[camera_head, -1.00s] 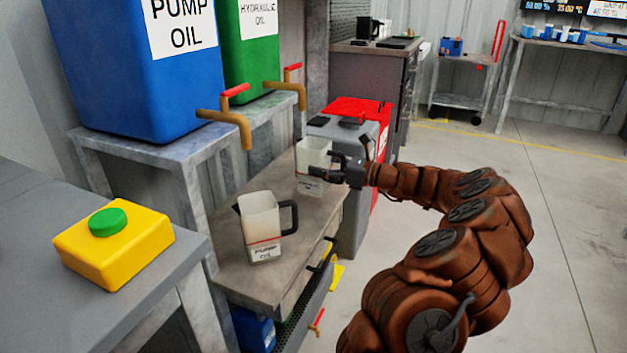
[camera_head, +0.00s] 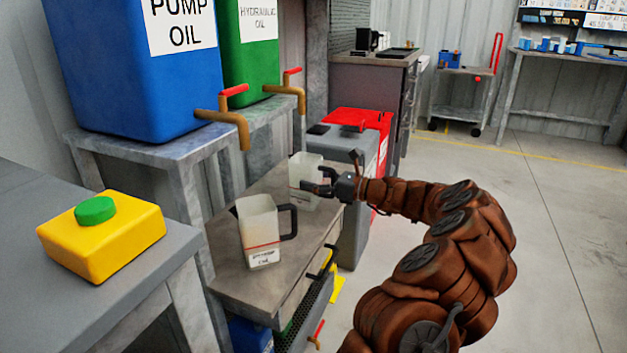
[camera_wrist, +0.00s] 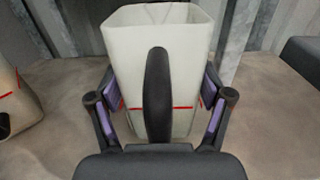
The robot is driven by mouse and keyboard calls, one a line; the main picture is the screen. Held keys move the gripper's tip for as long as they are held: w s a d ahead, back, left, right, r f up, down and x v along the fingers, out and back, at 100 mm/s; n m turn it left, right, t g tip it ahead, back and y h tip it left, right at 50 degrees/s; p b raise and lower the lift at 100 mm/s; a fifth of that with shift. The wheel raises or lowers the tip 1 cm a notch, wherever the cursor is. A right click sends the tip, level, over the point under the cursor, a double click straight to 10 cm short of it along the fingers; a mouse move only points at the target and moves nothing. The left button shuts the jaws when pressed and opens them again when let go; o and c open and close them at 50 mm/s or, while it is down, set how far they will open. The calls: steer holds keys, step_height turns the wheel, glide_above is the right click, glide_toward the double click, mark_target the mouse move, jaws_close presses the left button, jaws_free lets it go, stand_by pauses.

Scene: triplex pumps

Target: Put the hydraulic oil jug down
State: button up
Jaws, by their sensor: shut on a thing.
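The hydraulic oil jug (camera_head: 306,172) is a translucent white jug with a dark handle, at the far end of the low bench (camera_head: 222,255). My gripper (camera_head: 322,184) is shut on it from the right. In the wrist view the jug (camera_wrist: 183,60) looks upright, with its handle toward my palm and the purple finger pads (camera_wrist: 160,92) at its two sides. Its base is at or very near the bench top; I cannot tell if it touches.
The pump oil jug (camera_head: 259,225) stands nearer on the same bench. Blue (camera_head: 125,80) and green (camera_head: 250,55) tanks with taps stand to the left. Grey (camera_head: 345,150) and red (camera_head: 378,120) bins stand beyond the bench.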

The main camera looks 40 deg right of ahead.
steer(key=o, duration=1.2)
steer(key=shift+f, duration=0.1)
steer(key=shift+s+d+r, duration=0.15)
steer(key=shift+s+r, duration=0.1)
steer(key=p+v, duration=0.4)
steer(key=v, duration=0.7)
steer(key=shift+s+d+f, duration=0.1)
steer(key=shift+s+d, duration=0.05)
